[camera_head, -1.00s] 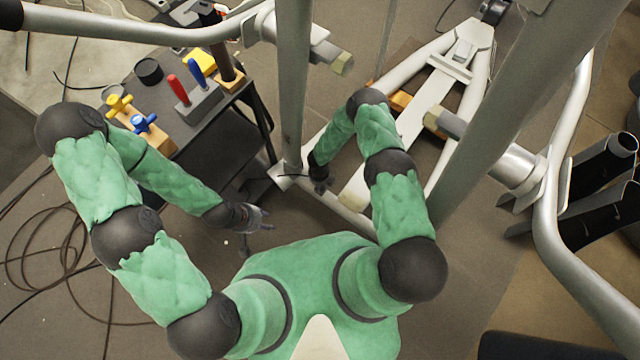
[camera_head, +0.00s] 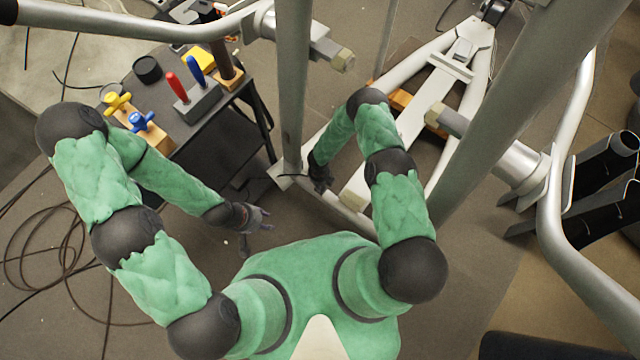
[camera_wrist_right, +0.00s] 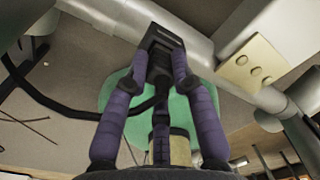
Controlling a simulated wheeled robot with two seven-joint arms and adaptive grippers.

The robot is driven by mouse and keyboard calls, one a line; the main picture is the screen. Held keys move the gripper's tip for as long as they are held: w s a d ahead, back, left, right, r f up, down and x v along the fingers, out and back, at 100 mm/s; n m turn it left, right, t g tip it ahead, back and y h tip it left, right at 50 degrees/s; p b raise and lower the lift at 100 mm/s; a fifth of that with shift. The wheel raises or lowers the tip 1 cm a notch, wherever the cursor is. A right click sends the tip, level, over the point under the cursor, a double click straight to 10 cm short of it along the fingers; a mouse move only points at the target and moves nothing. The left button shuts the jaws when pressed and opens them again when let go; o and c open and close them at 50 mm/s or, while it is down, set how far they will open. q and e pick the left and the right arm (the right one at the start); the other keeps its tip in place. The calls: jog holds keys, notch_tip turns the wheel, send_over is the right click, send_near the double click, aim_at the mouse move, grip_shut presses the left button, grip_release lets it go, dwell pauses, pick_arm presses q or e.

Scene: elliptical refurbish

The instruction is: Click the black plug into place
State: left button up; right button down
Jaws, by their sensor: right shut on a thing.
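The black plug (camera_wrist_right: 163,38) is ridged and sits between the purple fingers of my right gripper (camera_wrist_right: 160,62) in the right wrist view. The gripper is shut on it. A black cable (camera_wrist_right: 68,108) runs below it from the left. A beige plate with round holes (camera_wrist_right: 252,66) is on the white frame, right of the plug and apart from it in the picture. In the head view my right gripper (camera_head: 320,178) is small and dark beside the frame's lower post, and the plug cannot be made out. My left gripper (camera_head: 258,217) is empty, its fingers spread.
The pale metal frame (camera_head: 292,90) rises around my right arm, with a thick slanted post (camera_head: 500,130) to its right. A black tool cart (camera_head: 215,135) holding tools stands at the left. Loose cables (camera_head: 45,245) lie on the floor at the left.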

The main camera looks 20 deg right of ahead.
jog(key=c, duration=1)
grip_release()
jog(key=shift+o, duration=0.2)
